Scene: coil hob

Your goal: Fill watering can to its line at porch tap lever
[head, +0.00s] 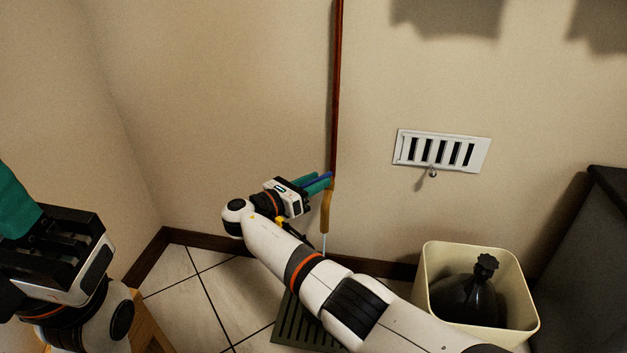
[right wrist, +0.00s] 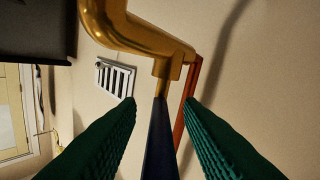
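The porch tap has a brass spout (head: 326,212) pointing down near the wall. Its blue lever (right wrist: 160,142) lies between the fingers of my right gripper (right wrist: 160,104), with a gap on each side, so that gripper is open around it. In the head view my right gripper (head: 316,182) is at the tap. A thin pale blue stream (head: 324,243) shows below the spout. My left gripper (head: 22,208) is at the left edge, partly out of frame; its opening is unclear. I see no watering can; my right arm hides part of the floor under the tap.
A dark slotted grate (head: 290,326) lies on the tiled floor, partly behind my right arm. A cream bin (head: 429,262) with a black bag (head: 467,300) stands at right. A red-brown pipe (head: 337,90) runs up the wall beside a white vent (head: 441,151). Wood (head: 150,322) shows at lower left.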

